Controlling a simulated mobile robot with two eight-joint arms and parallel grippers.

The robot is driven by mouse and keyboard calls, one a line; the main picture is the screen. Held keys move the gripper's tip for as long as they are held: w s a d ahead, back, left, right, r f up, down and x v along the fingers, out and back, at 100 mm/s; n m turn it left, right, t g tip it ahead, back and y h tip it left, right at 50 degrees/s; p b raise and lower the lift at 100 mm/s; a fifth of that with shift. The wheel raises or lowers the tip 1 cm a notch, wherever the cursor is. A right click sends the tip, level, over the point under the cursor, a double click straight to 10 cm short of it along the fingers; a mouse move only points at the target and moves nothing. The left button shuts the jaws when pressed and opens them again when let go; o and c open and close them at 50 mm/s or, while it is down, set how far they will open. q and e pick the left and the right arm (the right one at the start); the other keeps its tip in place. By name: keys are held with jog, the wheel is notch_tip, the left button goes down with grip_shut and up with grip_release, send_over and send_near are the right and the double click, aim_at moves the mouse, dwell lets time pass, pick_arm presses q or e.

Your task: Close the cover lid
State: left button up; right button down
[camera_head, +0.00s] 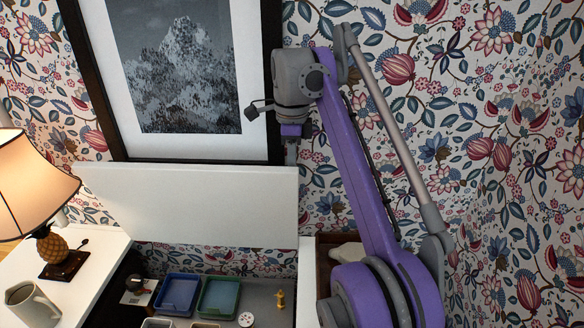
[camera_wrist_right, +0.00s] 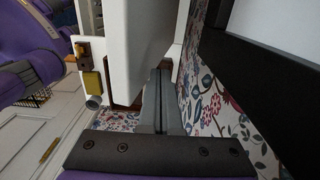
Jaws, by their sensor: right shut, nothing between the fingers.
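The cover lid (camera_head: 190,205) is a white panel standing raised, close to upright, at the back of the white cabinet below the framed picture. A large white panel, apparently the same lid (camera_wrist_right: 138,45), fills the upper middle of the right wrist view. My right gripper (camera_head: 291,153) is by the lid's upper right corner, near the wall; its tips are hard to make out in the head view. In the right wrist view its fingers (camera_wrist_right: 160,75) are together and empty, beside the panel on the wallpaper side. I cannot tell whether they touch it. My left gripper is not in view.
The open compartment holds a blue tray (camera_head: 177,294), a green tray (camera_head: 219,297) and a small brass piece (camera_head: 280,299). A lamp (camera_head: 35,185) and a mug (camera_head: 33,305) stand on the left top. The framed picture (camera_head: 185,75) hangs close behind.

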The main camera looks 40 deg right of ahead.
aim_at(291, 186)
dwell(0.4)
jog(key=shift+s+a+f, duration=0.15)
jog(key=shift+s+a, duration=0.2)
jog(key=shift+s, duration=0.05)
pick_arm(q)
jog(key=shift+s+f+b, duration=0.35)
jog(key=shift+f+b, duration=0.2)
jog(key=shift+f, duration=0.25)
pick_arm(e)
jog(key=shift+s+a+f, duration=0.1)
jog(key=shift+s+a, duration=0.8)
jog(key=shift+s, duration=0.2)
jog(key=shift+s+a+f, duration=0.25)
jog(key=shift+s+a, duration=0.15)
jog(key=shift+s, duration=0.05)
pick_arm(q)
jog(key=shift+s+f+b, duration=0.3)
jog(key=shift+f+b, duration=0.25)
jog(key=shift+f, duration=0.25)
pick_arm(e)
jog(key=shift+s+a+f, duration=0.25)
jog(key=shift+s+a, duration=0.5)
jog(key=shift+s, duration=0.2)
